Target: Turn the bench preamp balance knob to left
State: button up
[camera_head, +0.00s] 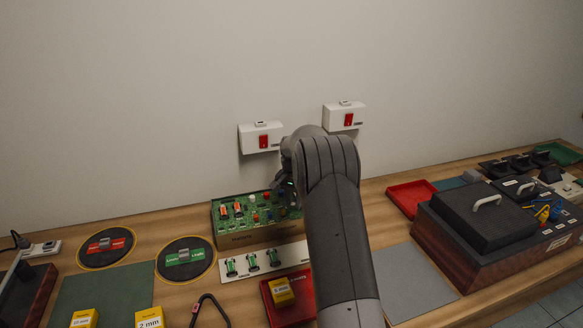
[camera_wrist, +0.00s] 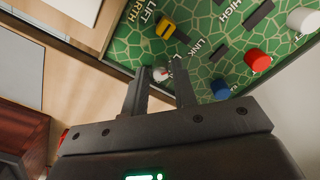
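The bench preamp (camera_head: 228,240) is a box with a green circuit-patterned top, standing against the wall in the head view. In the wrist view its green top (camera_wrist: 205,50) carries a yellow part (camera_wrist: 165,28), a blue knob (camera_wrist: 220,90), a red knob (camera_wrist: 257,60), a white knob (camera_wrist: 303,20) and a small white-and-red part (camera_wrist: 161,74). My gripper (camera_wrist: 161,68) is open, its fingertips apart on either side of the small white-and-red part; contact cannot be told. Lettering near the right finger is partly hidden, so I cannot tell which knob is balance.
A red tray (camera_head: 290,314) and a white strip with green parts (camera_head: 235,272) lie in front of the preamp. Two white wall boxes with red switches (camera_head: 263,142) (camera_head: 348,119) hang above. A dark lidded case (camera_head: 460,255) stands to the right, beyond a grey mat (camera_head: 415,280).

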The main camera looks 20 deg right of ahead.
jog(key=m, duration=0.3)
notch_tip(320, 180, up, 12)
jog(key=s+a+r+n+t, duration=0.1)
jog(key=s+a+r+n, duration=0.1)
jog(key=s+r, duration=0.4)
jog(key=s+a+r+n+t, duration=0.1)
jog(key=s+a+r+n, duration=0.1)
jog(key=s+a+r, duration=0.2)
jog(key=shift+s+r+n, duration=0.4)
jog(key=shift+s+r, duration=1.3)
jog(key=shift+s, duration=2.15)
jog(key=shift+a, duration=0.1)
jog(key=m+g, duration=0.1)
jog(key=m, duration=0.3)
send_over(293, 205)
jog(key=s+a, duration=0.1)
jog(key=s, duration=0.2)
notch_tip(293, 205, down, 9)
jog(key=shift+a+f, duration=0.15)
jog(key=shift+a, duration=0.05)
